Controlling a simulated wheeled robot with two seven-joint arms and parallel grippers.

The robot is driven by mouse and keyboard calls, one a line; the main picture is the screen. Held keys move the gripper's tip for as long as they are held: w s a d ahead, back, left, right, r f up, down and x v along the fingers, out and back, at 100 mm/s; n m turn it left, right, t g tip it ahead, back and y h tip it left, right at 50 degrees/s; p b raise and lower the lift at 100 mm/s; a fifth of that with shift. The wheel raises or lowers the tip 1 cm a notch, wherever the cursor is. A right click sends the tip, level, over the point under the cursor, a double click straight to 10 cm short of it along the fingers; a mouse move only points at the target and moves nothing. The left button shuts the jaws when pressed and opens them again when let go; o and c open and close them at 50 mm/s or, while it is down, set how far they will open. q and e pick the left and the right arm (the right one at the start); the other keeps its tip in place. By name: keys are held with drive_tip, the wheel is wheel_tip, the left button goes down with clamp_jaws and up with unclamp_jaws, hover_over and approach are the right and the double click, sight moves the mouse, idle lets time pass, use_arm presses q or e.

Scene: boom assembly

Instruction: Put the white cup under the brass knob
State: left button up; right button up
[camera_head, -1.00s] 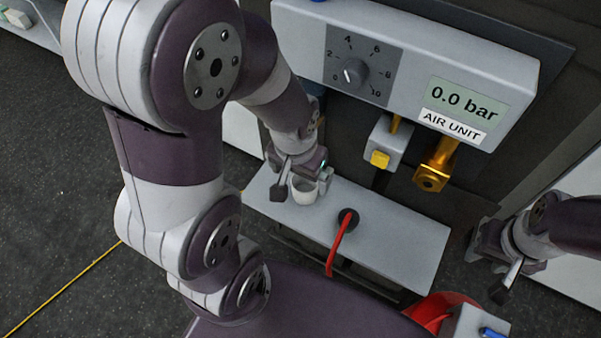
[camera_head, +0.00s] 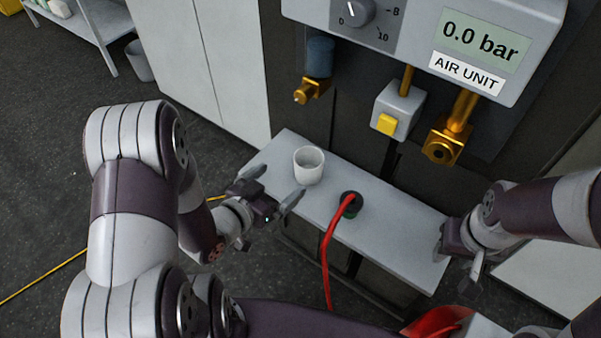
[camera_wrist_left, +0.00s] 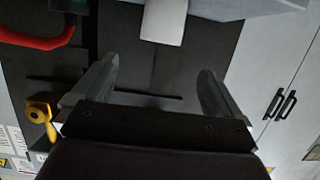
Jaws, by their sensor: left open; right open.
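The white cup (camera_head: 309,167) stands upright on the grey shelf (camera_head: 383,226), near its left end. The brass knob (camera_head: 311,91) sits under a blue bowl on the wall unit, above the cup in the head view. I cannot tell whether it is exactly over the cup's mouth. My left gripper (camera_head: 274,188) is open and empty, in front and to the left of the cup, apart from it. In the left wrist view the cup (camera_wrist_left: 163,20) shows upside down beyond the open fingers (camera_wrist_left: 158,85). My right gripper (camera_head: 457,275) is open near the shelf's right end.
A red hose (camera_head: 327,255) rises from a black socket (camera_head: 351,203) right of the cup. A yellow-button box (camera_head: 396,108) and a larger brass fitting (camera_head: 445,141) hang over the shelf. A white cabinet (camera_head: 205,65) stands at left.

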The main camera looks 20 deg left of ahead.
use_arm(q)
approach(316, 154)
drive_tip(key=shift+w+d, duration=0.1)
drive_tip(key=shift+d, duration=0.05)
drive_tip(key=x, duration=0.5)
drive_tip(key=shift+f+b, duration=0.2)
drive_tip(key=shift+b, duration=0.2)
drive_tip(key=c, duration=1.1)
drive_tip(key=shift+r, duration=0.15)
